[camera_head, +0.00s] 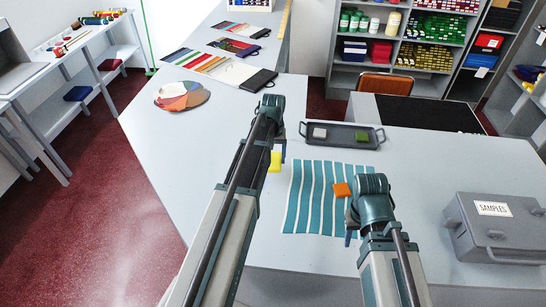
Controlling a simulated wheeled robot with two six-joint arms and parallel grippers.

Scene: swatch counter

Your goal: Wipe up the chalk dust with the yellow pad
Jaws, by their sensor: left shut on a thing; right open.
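The yellow pad (275,162) is in my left gripper (277,150), which is shut on it beside the left edge of the striped cloth. I cannot tell whether the pad touches the counter. My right gripper (351,226) is open over the right part of the teal-and-white striped cloth (308,198), partly hidden by its own wrist. An orange block (341,190) shows at the cloth, just left of that wrist. I cannot make out chalk dust; my arms cover part of the counter.
A dark tray (312,142) behind the cloth holds a white block (320,133) and a green block (363,137). A grey SAMPLES case (489,238) stands at the right. A round color palette (182,96) and swatch cards (194,60) lie further back. Counter left of my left arm is clear.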

